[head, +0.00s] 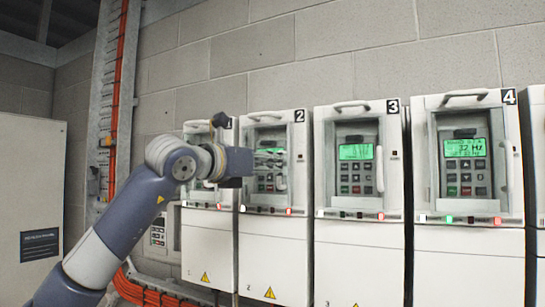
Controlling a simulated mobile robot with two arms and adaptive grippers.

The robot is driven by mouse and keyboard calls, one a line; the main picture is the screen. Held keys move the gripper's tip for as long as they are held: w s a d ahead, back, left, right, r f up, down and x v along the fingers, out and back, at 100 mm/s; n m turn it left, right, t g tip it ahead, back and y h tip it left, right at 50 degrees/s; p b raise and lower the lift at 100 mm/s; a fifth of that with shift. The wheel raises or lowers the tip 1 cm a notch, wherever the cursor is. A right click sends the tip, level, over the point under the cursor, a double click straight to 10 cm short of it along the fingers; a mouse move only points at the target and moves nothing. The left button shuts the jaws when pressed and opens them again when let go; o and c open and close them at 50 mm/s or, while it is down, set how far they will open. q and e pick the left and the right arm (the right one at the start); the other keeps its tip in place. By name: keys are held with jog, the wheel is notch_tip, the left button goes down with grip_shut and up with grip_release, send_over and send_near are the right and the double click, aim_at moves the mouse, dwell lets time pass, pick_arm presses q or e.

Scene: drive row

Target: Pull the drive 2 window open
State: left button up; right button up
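The drive 2 cabinet (275,235) is white, with a black number 2 label at its top right. Its window (270,130) is a clear pane in a grey frame over a keypad and display, and it looks shut. My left arm comes in from the lower left, and its gripper (272,157) is in front of the drive 2 window, covering much of the display. The fingers are small and blend with the panel behind, so I cannot tell whether they are open or touch the window's handle. My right gripper is out of view.
Drive 3 (359,240) and drive 4 (468,250) stand to the right with lit green displays and vertical window handles. Another drive is partly hidden behind my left wrist. A grey cabinet (30,200) and an orange-cabled tray (117,90) are at the left.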

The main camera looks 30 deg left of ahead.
pick_arm(q)
jog(key=shift+w+d, duration=0.15)
jog(key=shift+w, duration=0.45)
grip_shut()
jog(key=shift+s, duration=0.15)
